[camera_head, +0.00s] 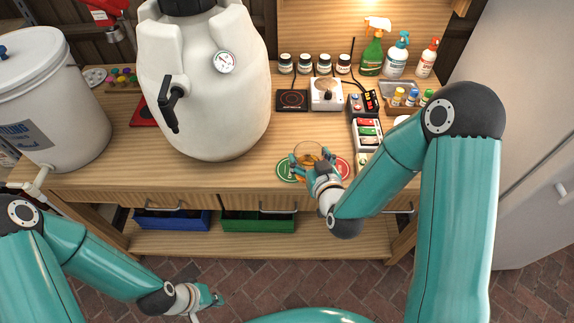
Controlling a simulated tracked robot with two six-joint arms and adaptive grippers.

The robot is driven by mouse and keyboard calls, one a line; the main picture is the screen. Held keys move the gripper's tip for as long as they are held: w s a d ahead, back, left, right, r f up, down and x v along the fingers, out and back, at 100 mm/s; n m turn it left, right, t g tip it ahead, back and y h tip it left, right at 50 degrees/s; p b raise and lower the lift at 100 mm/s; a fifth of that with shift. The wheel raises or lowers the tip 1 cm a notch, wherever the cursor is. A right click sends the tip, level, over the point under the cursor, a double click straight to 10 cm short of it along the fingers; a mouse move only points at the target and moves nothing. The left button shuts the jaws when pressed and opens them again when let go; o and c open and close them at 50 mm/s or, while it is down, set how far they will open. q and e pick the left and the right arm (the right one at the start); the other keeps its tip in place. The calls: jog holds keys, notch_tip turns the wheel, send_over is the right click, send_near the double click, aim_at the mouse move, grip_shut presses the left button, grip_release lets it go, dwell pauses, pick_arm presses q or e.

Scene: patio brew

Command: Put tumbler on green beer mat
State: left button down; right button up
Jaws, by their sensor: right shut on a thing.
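A clear tumbler (307,149) with amber contents is in the fingers of my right gripper (308,165), near the front edge of the wooden bench. The green beer mat (284,172) lies on the bench just left of and partly behind this gripper. I cannot tell whether the tumbler touches a mat or is held above. My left gripper (214,298) is low over the brick floor, away from the bench, and too small to judge.
A red mat (343,167) lies right of the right gripper. A large white keg (205,85) stands left. A hot plate (292,100), a scale (326,94) and a box of cartons (367,135) stand behind. Bare wood (120,165) lies at the front left.

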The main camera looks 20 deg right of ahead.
jog(key=shift+r, duration=0.15)
jog(key=shift+a, duration=0.1)
jog(key=shift+w, duration=0.15)
jog(key=w+a+r+n+y+b, duration=0.2)
jog(key=r+b, duration=0.3)
jog(key=r, duration=0.3)
jog(key=w+a+r+n+y+b, duration=0.15)
jog(key=r+b, duration=0.25)
jog(key=r, duration=0.5)
jog(key=shift+y, duration=0.25)
jog(key=f, duration=1.9)
jog(key=shift+w+d+f, duration=0.1)
jog(key=shift+d+f, duration=0.1)
jog(key=shift+d, duration=0.05)
